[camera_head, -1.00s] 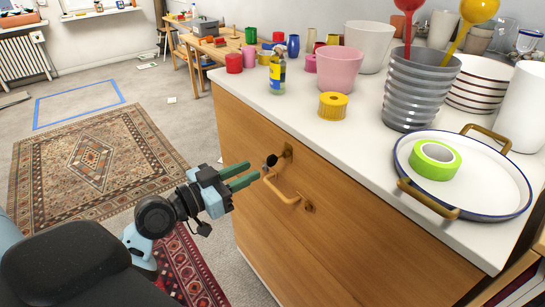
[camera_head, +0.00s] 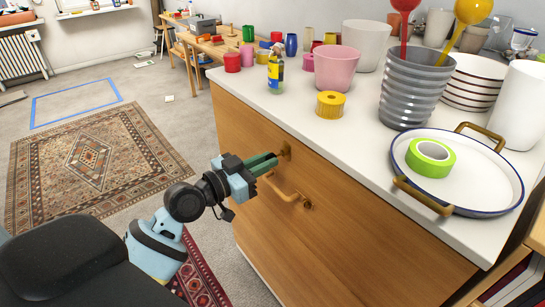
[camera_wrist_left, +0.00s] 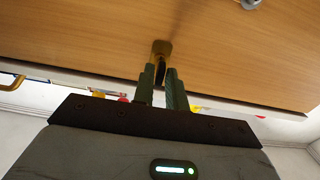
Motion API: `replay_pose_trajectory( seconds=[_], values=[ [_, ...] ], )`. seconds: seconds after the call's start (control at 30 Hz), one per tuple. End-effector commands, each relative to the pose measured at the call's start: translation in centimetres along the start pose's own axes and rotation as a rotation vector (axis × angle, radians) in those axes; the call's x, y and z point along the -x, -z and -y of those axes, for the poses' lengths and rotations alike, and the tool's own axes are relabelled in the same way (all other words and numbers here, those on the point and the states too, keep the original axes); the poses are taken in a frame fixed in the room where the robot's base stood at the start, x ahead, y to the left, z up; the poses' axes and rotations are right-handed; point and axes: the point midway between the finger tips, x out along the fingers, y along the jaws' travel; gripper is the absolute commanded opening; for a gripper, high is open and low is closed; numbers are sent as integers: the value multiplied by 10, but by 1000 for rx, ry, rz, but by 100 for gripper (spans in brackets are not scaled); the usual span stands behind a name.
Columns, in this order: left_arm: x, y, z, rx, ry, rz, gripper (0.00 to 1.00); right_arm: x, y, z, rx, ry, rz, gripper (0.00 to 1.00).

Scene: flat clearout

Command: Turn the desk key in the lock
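The lock of the desk key is a brass fitting (camera_head: 286,150) on the upper part of the wooden front, above a brass handle (camera_head: 283,192). My left gripper (camera_head: 272,160) reaches it from the left, with its green fingertips right at the fitting. In the left wrist view the brass fitting (camera_wrist_left: 162,48) lies straight ahead. A dark piece, apparently the key (camera_wrist_left: 160,72), shows between the two fingertips (camera_wrist_left: 161,76). A narrow gap shows between the fingers, and I cannot tell whether they touch the key. In the head view the fingers hide the key. My right gripper is out of view.
The white top (camera_head: 300,108) carries a yellow round container (camera_head: 331,105), a pink pot (camera_head: 336,68), stacked grey cups (camera_head: 411,90) and a tray (camera_head: 480,180) with green tape (camera_head: 430,158). Open floor with a patterned rug (camera_head: 95,165) lies to the left.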

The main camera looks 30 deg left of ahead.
Motion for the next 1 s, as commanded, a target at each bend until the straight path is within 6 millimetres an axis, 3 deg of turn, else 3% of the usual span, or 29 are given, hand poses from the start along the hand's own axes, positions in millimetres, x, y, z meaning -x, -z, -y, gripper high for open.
replay_pose_trajectory(
  seconds=[0.1, 0.6, 1.0],
  values=[
    [0, 0, 0, 0, 0, 0, 0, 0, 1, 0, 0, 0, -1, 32],
    [0, 0, 0, -9, 0, 1, 0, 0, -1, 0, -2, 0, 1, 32],
    [0, -2, 0, -269, -2, 2, 0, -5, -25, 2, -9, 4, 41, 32]
  ],
)
